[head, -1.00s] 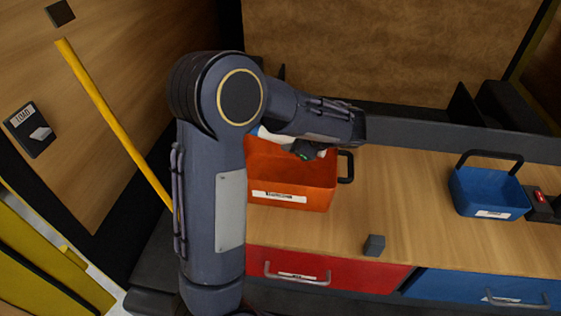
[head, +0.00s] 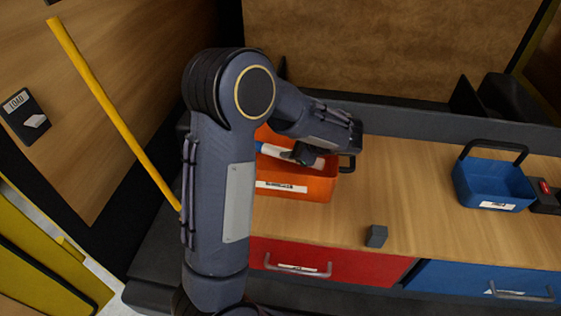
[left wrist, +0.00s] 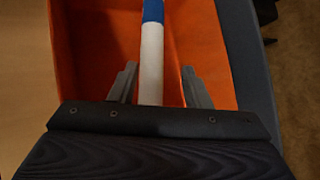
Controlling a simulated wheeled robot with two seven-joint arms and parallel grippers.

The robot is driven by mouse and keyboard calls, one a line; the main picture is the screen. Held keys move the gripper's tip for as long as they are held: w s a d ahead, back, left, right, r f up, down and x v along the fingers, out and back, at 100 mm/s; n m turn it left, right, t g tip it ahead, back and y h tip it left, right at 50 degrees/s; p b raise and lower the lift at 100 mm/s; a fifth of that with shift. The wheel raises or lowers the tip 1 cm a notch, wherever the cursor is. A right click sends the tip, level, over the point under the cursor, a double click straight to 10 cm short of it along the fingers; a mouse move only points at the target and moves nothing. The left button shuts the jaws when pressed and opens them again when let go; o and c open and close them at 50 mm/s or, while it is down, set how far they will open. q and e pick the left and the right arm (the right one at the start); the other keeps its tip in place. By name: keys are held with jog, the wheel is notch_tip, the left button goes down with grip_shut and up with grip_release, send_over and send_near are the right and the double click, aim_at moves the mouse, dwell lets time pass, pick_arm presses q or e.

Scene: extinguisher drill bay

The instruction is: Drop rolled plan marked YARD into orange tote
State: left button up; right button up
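The orange tote (head: 322,188) stands on the wooden bench, partly hidden behind my left arm. A white rolled plan with a blue band (head: 275,152) lies tilted within the tote's opening; no mark on it is readable. My left gripper (head: 306,153) is at the tote's opening, over the roll. In the left wrist view, the roll (left wrist: 152,55) runs between the two spread fingers (left wrist: 158,85), with a gap on each side. The tote's orange walls (left wrist: 205,50) surround it there. My left gripper is open. My right gripper does not show.
A blue tote (head: 492,186) stands at the right, beside a dark device with a red part (head: 546,190). A small grey block (head: 376,236) sits near the bench's front edge. Red (head: 290,262) and blue (head: 480,280) drawers are below. A yellow pole (head: 110,110) stands left.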

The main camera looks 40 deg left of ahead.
pick_arm(q)
jog(key=shift+o, duration=0.9)
jog(key=b+v, duration=0.1)
jog(key=v, duration=0.7)
jog(key=shift+f, duration=0.1)
